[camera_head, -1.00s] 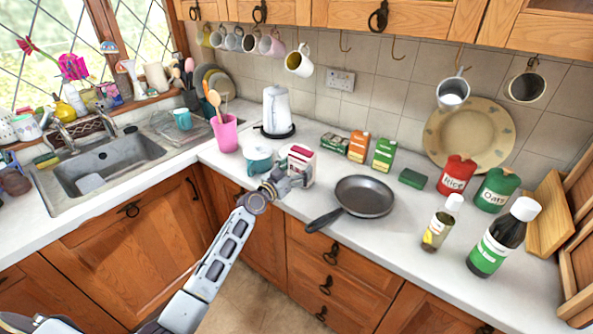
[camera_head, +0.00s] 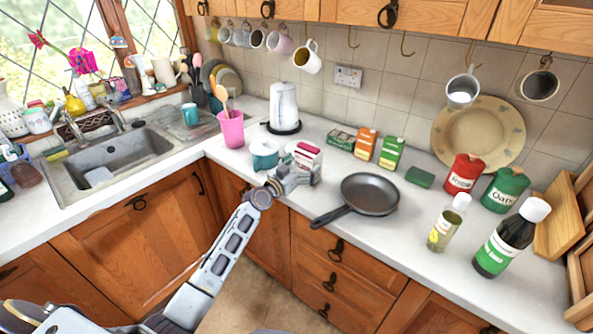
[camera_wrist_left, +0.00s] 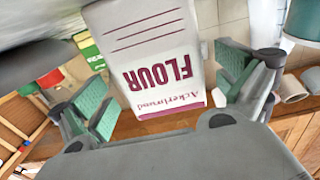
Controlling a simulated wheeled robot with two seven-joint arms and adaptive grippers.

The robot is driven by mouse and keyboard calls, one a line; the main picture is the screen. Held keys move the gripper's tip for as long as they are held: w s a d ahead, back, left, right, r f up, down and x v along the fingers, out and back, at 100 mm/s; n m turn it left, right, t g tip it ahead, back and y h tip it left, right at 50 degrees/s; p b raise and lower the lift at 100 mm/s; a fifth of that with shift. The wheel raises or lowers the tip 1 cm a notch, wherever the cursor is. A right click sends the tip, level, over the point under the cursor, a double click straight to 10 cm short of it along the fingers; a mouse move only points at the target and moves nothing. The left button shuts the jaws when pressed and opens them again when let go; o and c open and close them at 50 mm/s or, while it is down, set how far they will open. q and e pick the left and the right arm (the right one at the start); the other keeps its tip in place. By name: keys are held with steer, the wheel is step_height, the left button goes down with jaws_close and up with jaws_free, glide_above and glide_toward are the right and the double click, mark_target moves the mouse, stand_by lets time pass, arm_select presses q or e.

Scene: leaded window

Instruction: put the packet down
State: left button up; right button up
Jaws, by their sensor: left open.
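The packet is a white flour packet (camera_head: 307,160) with a dark pink top and pink lettering. In the head view it appears upright on the white worktop (camera_head: 337,244), near the front edge. My left gripper (camera_head: 292,180) is at its near side and hides its lower part. In the left wrist view the flour packet (camera_wrist_left: 160,60) appears upside down, between the two green-padded fingers of my left gripper (camera_wrist_left: 172,88). The fingers are open, with a visible gap by the right one. My right gripper is not in view.
A teal-and-white pot (camera_head: 264,154) stands close to the packet's left. A frying pan (camera_head: 370,194) lies to its right, handle toward the front edge. Several small cartons, including a green one (camera_head: 391,153), stand behind. A kettle (camera_head: 284,108) is behind left.

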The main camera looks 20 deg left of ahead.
mark_target(303, 164)
arm_select(q)
steer(key=shift+r, duration=0.15)
steer(key=shift+s+a, duration=0.2)
steer(key=shift+s, duration=0.35)
steer(key=shift+s+a, duration=0.25)
steer(key=shift+s, duration=0.45)
steer(key=shift+v, duration=2.3)
steer(key=shift+s+a+b, duration=0.15)
steer(key=shift+s+b, duration=0.15)
steer(key=shift+s, duration=0.05)
steer(key=shift+s+a, duration=0.2)
steer(key=shift+s, duration=0.5)
steer(key=shift+v, duration=1.3)
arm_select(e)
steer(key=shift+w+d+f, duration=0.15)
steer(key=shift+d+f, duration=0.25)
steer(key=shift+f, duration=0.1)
